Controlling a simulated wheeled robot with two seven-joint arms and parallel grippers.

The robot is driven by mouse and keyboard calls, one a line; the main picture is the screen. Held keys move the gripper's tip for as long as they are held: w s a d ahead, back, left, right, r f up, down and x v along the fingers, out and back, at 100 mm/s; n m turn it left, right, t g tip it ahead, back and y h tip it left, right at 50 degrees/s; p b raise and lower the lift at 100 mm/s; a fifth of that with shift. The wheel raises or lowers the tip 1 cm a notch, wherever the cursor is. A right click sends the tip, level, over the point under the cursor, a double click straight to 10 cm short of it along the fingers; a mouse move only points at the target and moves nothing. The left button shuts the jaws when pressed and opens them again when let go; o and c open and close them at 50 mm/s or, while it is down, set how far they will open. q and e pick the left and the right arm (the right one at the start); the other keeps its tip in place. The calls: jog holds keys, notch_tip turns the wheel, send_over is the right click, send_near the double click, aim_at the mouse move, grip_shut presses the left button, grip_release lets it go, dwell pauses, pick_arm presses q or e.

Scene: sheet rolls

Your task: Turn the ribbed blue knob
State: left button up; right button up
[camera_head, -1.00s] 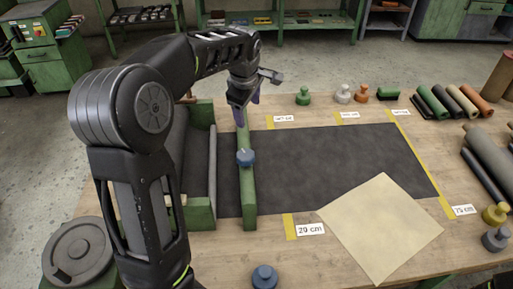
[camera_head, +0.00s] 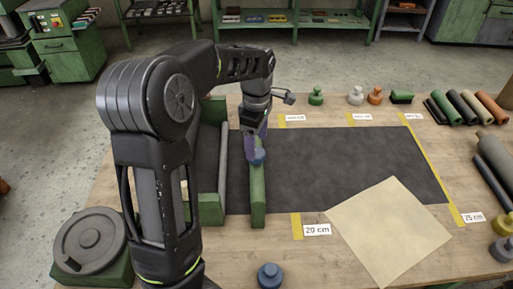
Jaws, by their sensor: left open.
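The ribs on the knob are too small to make out. My right gripper is not in view.
A second blue knob-like piece (camera_head: 270,276) stands at the table's front edge. A tan sheet (camera_head: 390,235) lies at the front right. The green roll holder (camera_head: 211,208) is left of the bar. Small green (camera_head: 316,96), white and orange pieces stand behind the dark sheet.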

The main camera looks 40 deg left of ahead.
aim_at(257, 152)
pick_arm(q)
jog(key=shift+f, duration=1.85)
jog(key=c, duration=1.4)
